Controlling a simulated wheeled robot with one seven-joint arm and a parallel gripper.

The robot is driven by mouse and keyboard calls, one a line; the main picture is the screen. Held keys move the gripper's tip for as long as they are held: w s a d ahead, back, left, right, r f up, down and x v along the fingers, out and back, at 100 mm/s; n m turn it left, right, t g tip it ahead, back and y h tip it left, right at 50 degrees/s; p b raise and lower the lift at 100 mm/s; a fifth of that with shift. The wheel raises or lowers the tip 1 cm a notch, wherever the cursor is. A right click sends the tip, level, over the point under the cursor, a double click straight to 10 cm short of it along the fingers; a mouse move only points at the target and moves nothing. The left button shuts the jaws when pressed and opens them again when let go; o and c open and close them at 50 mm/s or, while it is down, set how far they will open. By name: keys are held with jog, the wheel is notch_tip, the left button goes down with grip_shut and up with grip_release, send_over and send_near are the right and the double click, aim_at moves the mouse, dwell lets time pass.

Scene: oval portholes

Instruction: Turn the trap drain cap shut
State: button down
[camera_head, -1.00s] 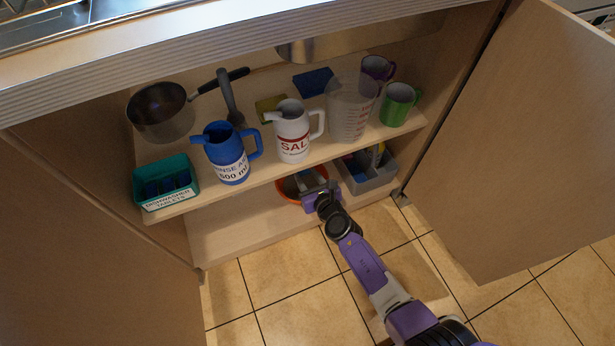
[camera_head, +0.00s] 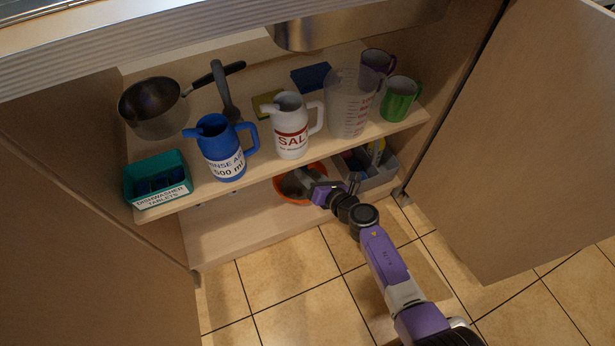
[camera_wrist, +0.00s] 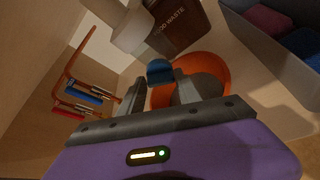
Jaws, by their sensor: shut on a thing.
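In the wrist view, a blue cap (camera_wrist: 160,70) sits between the two dark fingers of my gripper (camera_wrist: 158,88). My gripper is shut on it, and the fingers hide part of its sides. I take it to be the trap drain cap. A pale grey pipe (camera_wrist: 132,32) is beyond it, at the upper left. In the head view, my gripper (camera_head: 312,188) reaches under the shelf at the orange bowl (camera_head: 282,198). The cap cannot be made out there, and the cap's turn angle cannot be told.
The orange bowl lies below the cap in the wrist view (camera_wrist: 214,68). A brown food-waste bin (camera_wrist: 180,25) and a grey crate (camera_wrist: 262,48) stand close by. The shelf above (camera_head: 205,185) holds jugs, mugs and a pan. Open doors flank the cabinet.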

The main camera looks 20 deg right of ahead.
jog(key=shift+d+f+m+t+y+b, duration=0.15)
jog(key=shift+f+m+t+y+b, duration=0.3)
jog(key=shift+m+b, duration=0.9)
jog(key=shift+d+f+m+t+y+b, duration=0.1)
jog(key=shift+m+t+y+b, duration=0.6)
jog(key=shift+m, duration=1.1)
jog(key=shift+d+f+m+t+y+b, duration=0.15)
jog(key=shift+f+m+t+y+b, duration=0.15)
jog(key=shift+m+y+b, duration=0.85)
jog(key=shift+m+h+b, duration=0.3)
jog(key=shift+m, duration=0.2)
jog(key=c, duration=0.8)
grip_release()
jog(key=shift+c, duration=0.2)
jog(key=shift+r, duration=0.1)
